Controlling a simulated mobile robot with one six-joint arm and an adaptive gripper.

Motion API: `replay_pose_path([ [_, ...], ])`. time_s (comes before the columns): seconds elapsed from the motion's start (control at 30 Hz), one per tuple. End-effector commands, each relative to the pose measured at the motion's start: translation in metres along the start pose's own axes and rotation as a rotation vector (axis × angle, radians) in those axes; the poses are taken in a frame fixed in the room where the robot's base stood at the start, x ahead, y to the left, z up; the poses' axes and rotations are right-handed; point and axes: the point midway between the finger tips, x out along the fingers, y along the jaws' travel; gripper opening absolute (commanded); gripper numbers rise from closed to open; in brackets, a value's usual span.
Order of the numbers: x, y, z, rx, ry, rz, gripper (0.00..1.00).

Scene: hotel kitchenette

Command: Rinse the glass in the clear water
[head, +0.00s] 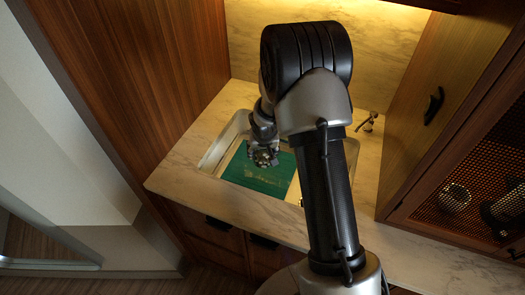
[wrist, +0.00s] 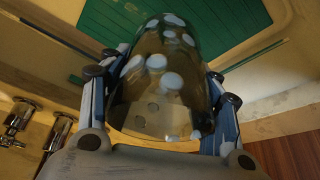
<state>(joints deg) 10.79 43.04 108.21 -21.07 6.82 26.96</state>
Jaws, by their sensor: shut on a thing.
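My gripper (head: 264,157) hangs over the sink (head: 214,152) in the head view. In the wrist view my gripper (wrist: 160,72) is shut on a clear glass (wrist: 150,100) with several whitish spots on its wall. Its fingers press on the glass from both sides. The glass is hard to make out in the head view. A green ribbed surface (head: 258,174) lies in the sink below my gripper; it also fills the top of the wrist view (wrist: 120,18). I cannot tell whether water covers it. My arm hides the sink's right part.
A metal tap (head: 368,122) stands on the marble counter (head: 180,178) right of my arm; metal fittings (wrist: 20,118) show at left in the wrist view. A wood panel (head: 130,70) rises on the left, and a cabinet with a black handle (head: 433,105) on the right.

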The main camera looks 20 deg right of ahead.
Motion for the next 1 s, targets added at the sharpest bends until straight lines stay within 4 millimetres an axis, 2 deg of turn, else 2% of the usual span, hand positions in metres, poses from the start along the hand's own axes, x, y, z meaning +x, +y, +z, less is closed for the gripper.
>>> replay_pose_path([
  [0.03, -0.011, 0.0, -0.005, 0.0, 0.002, 0.0, 0.21],
  [0.63, -0.075, 0.0, -0.032, 0.0, 0.001, 0.0, 0.21],
  [0.8, -0.084, 0.0, -0.035, 0.0, 0.001, 0.0, 0.21],
  [1.0, -0.083, 0.0, -0.035, 0.0, 0.001, 0.0, 0.21],
])
